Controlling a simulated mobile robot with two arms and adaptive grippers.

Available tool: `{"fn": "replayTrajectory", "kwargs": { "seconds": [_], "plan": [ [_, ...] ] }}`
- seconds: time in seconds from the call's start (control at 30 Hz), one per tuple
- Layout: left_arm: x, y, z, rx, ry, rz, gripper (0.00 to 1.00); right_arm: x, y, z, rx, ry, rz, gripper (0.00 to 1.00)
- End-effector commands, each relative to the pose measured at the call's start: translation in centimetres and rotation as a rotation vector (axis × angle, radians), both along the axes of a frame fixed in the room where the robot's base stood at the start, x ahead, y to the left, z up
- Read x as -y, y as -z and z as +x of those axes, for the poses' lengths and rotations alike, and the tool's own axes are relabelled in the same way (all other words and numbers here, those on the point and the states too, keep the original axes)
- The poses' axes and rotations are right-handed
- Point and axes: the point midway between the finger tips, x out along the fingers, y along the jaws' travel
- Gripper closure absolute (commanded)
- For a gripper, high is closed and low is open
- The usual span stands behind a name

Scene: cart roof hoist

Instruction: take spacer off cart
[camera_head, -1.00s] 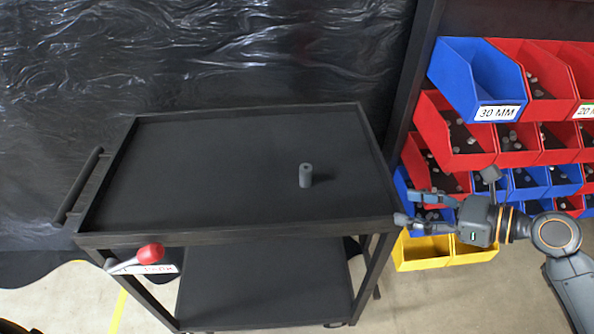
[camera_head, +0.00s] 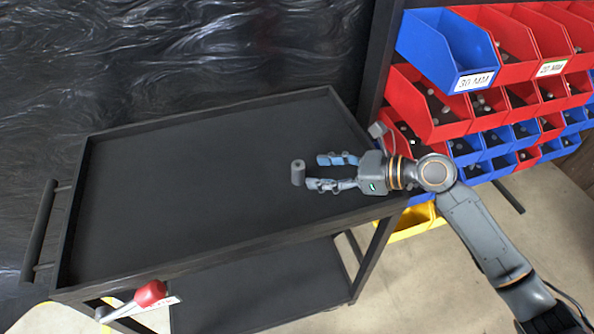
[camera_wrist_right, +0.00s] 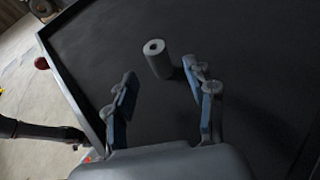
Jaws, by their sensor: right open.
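The spacer, a small grey cylinder with a hole in its top (camera_head: 298,172), stands upright on the black top tray of the cart (camera_head: 170,190). My right gripper (camera_head: 321,171) is open over the tray, its fingers pointing left at the spacer. The fingertips are just to the right of the spacer in the head view. In the right wrist view the spacer (camera_wrist_right: 157,60) stands just beyond the two open fingertips (camera_wrist_right: 163,75), closer to the line of the right finger. The gap between the fingers is empty. My left gripper is not in view.
The tray has a raised rim and is otherwise bare. A red-tipped lever (camera_head: 150,293) is at the cart's front left, and a handle (camera_head: 38,232) is on its left end. Blue bins (camera_head: 445,50), red bins (camera_head: 425,105) and yellow bins (camera_head: 405,222) stand to the right. Black plastic sheeting (camera_head: 200,50) hangs behind.

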Motion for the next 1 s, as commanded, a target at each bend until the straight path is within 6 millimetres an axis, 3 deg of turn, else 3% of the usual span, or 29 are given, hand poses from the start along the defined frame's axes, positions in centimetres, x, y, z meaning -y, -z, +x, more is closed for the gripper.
{"fn": "replayTrajectory", "kwargs": {
  "seconds": [0.23, 0.5, 0.8, 1.0],
  "plan": [
    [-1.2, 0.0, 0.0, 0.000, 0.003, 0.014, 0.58, -1.7, 0.6, 0.6, 0.001, 0.000, 0.002, 0.45],
    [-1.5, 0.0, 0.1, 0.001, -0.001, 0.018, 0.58, -5.0, 2.1, 1.9, 0.000, 0.000, 0.001, 0.45],
    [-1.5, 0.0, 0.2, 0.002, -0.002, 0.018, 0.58, -5.5, 2.4, 2.0, 0.001, 0.000, 0.000, 0.45],
    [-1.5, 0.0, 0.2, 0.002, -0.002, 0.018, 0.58, -5.5, 2.4, 2.0, 0.001, 0.001, 0.000, 0.84]
  ]
}}
